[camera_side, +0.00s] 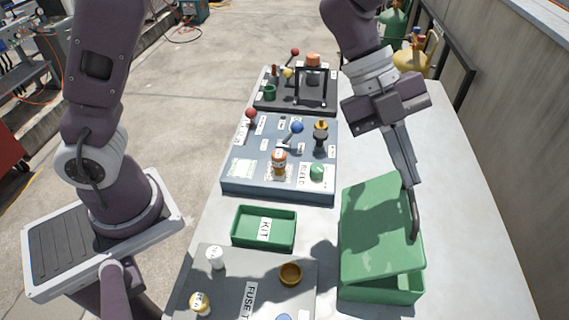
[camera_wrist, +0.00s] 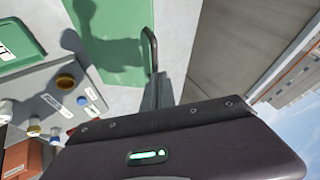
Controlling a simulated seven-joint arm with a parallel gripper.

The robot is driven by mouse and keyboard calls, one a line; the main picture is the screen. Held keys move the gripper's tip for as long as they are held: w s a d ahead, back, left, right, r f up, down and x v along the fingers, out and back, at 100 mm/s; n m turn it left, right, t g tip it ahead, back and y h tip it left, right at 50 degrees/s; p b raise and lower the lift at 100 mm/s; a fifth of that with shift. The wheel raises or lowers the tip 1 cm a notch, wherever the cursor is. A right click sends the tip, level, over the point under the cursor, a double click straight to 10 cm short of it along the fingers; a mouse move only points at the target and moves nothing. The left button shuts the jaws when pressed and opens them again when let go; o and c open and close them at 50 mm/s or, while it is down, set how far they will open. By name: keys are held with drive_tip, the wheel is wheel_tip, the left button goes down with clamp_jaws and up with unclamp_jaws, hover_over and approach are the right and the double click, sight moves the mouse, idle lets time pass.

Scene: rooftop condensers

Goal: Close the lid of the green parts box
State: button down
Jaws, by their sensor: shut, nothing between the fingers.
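The green parts box (camera_side: 385,290) stands on the right of the pale table in the side view. Its green lid (camera_side: 375,235) lies over it at a tilt, with a gap to the box showing at the near end. A dark bent bar (camera_side: 414,218) shows at the lid's right side. My gripper (camera_side: 413,184) is shut and empty, pointing down at the bar's upper end; I cannot tell whether they touch. In the wrist view, the lid (camera_wrist: 115,45), the bent bar (camera_wrist: 149,45) and my gripper's fingers (camera_wrist: 156,88) also show.
A green KIT tray (camera_side: 264,228) and a grey fuse tray (camera_side: 230,285) lie left of the box. A blue-grey panel (camera_side: 235,182) with knobs and a dark panel (camera_side: 265,100) stand behind. A wall (camera_side: 510,110) runs along the right; the table's right strip is clear.

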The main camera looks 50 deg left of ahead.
drive_tip(key=w+d+f+n+g+y, duration=0.1)
drive_tip(key=w+d+f+g+y, duration=0.3)
drive_tip(key=w+d+f, duration=0.2)
drive_tip(key=shift+w+d+f, duration=0.4)
drive_tip(key=shift+w+f, duration=0.15)
drive_tip(key=shift+f, duration=0.85)
